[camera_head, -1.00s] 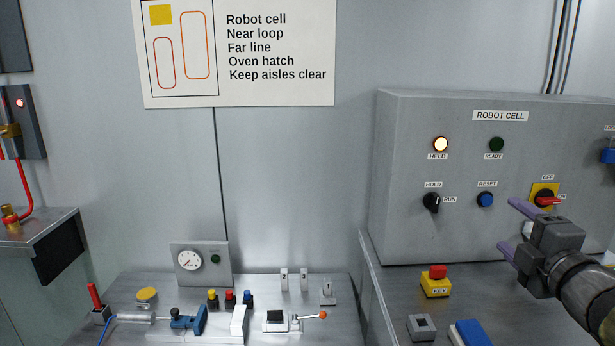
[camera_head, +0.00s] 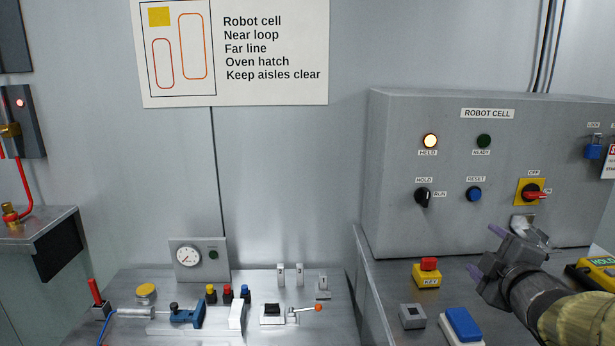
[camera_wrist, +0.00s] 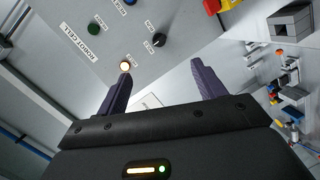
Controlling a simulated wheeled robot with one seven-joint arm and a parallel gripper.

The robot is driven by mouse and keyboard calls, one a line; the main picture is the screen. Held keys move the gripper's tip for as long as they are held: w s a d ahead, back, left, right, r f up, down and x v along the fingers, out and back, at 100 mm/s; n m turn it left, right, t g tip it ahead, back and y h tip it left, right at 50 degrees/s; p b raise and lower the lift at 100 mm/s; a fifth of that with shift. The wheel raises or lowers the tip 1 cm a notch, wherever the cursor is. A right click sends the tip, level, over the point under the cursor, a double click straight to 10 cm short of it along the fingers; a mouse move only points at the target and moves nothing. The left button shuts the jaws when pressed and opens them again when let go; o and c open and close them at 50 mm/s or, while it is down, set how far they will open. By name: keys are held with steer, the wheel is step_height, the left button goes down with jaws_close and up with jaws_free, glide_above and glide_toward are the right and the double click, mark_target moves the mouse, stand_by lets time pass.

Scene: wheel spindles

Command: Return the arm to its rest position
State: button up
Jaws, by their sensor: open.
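My gripper (camera_head: 484,254) is at the right in the head view, in front of the lower part of the grey robot cell panel box (camera_head: 400,225). Its two purple fingers are apart with nothing between them. In the wrist view the open fingers (camera_wrist: 158,85) point toward the panel face, with the lit held lamp (camera_wrist: 125,65) near the left finger and the black hold/run knob (camera_wrist: 160,40) above the gap. The panel also carries a dark green ready lamp (camera_head: 484,141), a blue reset button (camera_head: 474,194) and a red switch on a yellow plate (camera_head: 533,191).
On the bench below the panel are a yellow key block with red top (camera_head: 428,272), a grey socket block (camera_head: 412,316) and a blue block (camera_head: 463,324). A yellow hold device (camera_head: 597,270) lies right of my arm. A left bench (camera_head: 130,285) holds several small fixtures.

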steer(key=s+a+f+m+g, duration=0.2)
steer(key=a+f+m+g, duration=0.35)
steer(key=f, duration=0.45)
steer(key=s+a+f+m+g, duration=0.35)
steer(key=a+f, duration=0.25)
steer(key=f, duration=0.3)
steer(key=s+a+f+m+g+y, duration=0.2)
steer(key=s+a+f+m+g, duration=0.2)
steer(key=s+a+f, duration=0.3)
step_height(320, 180, down, 9)
steer(key=b, duration=1)
step_height(320, 180, up, 24)
steer(key=p, duration=2.3)
steer(key=shift+d+f, duration=0.2)
steer(key=shift+d, duration=0.1)
steer(key=shift+s+d, duration=0.1)
steer(key=shift+s, duration=0.15)
